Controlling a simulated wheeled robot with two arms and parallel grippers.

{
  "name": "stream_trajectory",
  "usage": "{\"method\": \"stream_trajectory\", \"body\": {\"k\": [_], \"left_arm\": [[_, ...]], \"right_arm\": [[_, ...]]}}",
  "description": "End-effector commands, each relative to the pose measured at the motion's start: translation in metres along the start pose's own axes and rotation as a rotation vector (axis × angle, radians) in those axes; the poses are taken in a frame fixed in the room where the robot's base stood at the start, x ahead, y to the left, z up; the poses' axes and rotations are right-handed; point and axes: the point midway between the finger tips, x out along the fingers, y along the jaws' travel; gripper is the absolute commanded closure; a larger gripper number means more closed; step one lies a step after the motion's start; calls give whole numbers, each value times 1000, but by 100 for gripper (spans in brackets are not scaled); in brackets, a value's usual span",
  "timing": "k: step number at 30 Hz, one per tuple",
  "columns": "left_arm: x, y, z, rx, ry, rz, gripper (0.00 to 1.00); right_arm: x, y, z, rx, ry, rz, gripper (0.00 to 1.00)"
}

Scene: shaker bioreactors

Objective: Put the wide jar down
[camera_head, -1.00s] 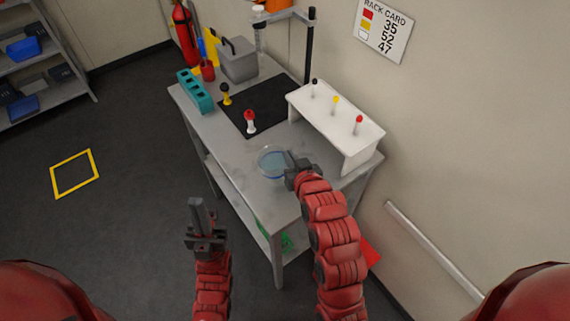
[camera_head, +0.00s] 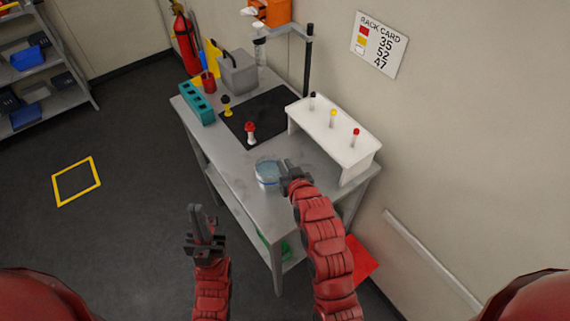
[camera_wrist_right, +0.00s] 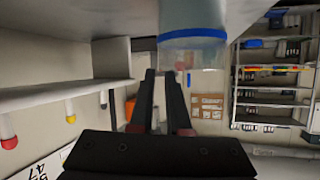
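The wide jar (camera_head: 266,175) is clear glass with pale blue liquid. It stands upright on the near part of the grey table (camera_head: 245,205) in the head view. In the right wrist view the jar (camera_wrist_right: 192,20) appears inverted at the top, its base cut off. My right gripper (camera_head: 286,164) is at the jar's right side, near its rim. In the wrist view the right fingers (camera_wrist_right: 162,75) are apart with a narrow gap, their tips near the rim's edge, and no grip shows. My left gripper (camera_head: 202,212) is away from the table, empty; its finger gap is unclear.
A white raised rack (camera_head: 345,135) with several capped tubes stands right of the jar. Behind are a black mat (camera_head: 262,108) with a red-capped bottle (camera_head: 250,132), a teal rack (camera_head: 196,101) and a grey box (camera_head: 238,72). The table's front left is clear.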

Motion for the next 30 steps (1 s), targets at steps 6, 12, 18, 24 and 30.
{"method": "stream_trajectory", "body": {"k": [6, 12, 18, 24, 30], "left_arm": [[0, 0, 0, 0, 0, 0, 100], [-1, 0, 0, 0, 0, 0, 100], [-10, 0, 2, 0, 0, 0, 100], [-23, 1, 4, 0, 0, 0, 100], [17, -1, -3, 0, 1, 0, 100]], "right_arm": [[0, 0, 0, 0, 0, 0, 67], [-1, 0, 0, 0, 0, -1, 67], [-17, -1, 1, -1, 5, -2, 67], [-51, 0, 3, -1, 2, -1, 67], [-92, -1, -8, 0, -6, 0, 67]]}}
